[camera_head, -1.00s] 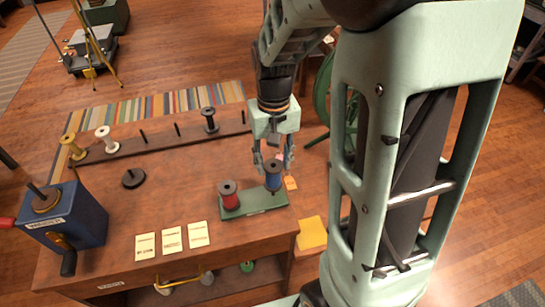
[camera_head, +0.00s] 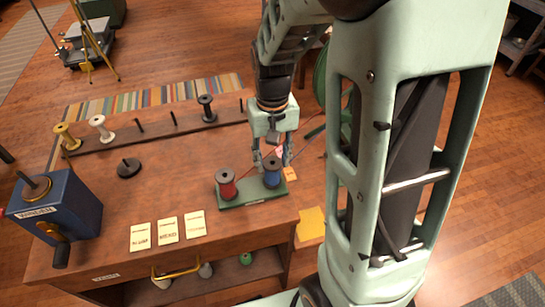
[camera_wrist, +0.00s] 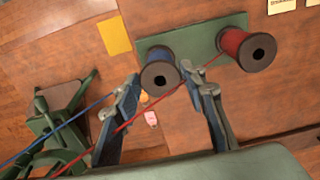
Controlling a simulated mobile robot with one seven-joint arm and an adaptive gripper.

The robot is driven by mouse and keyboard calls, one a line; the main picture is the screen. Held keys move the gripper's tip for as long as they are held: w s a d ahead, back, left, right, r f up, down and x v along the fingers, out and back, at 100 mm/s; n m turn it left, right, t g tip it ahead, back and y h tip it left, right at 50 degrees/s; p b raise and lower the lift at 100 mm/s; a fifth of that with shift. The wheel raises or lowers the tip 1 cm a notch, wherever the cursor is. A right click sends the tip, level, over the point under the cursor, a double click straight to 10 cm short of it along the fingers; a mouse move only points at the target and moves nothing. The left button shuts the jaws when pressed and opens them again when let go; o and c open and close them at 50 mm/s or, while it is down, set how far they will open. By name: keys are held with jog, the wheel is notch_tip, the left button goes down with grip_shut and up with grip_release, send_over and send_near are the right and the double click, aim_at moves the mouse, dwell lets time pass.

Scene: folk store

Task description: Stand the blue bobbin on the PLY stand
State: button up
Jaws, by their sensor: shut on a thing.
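The green PLY stand (camera_head: 252,195) lies near the table's right front corner; it also shows in the wrist view (camera_wrist: 197,38). The red bobbin (camera_head: 227,188) stands upright on its left end. The blue bobbin (camera_head: 272,177) is upright at the stand's right end, its base appearing to rest on it, though contact is hard to tell. My gripper (camera_head: 272,162) comes down from above and is shut on the blue bobbin. In the wrist view the blue bobbin (camera_wrist: 161,78) is between the fingertips, its dark flange facing the camera.
A blue thread (camera_wrist: 75,125) and a red thread (camera_wrist: 140,113) run past the fingers. A rack (camera_head: 155,132) with pegs and several bobbins spans the back. A blue winder (camera_head: 60,212) stands left. Cards (camera_head: 168,230) lie in front. A yellow sheet (camera_head: 310,225) is at right.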

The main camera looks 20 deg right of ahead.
jog(key=shift+f, duration=0.2)
jog(key=o, duration=0.9)
jog(key=shift+r, duration=0.1)
notch_tip(320, 180, up, 12)
jog(key=shift+f, duration=0.1)
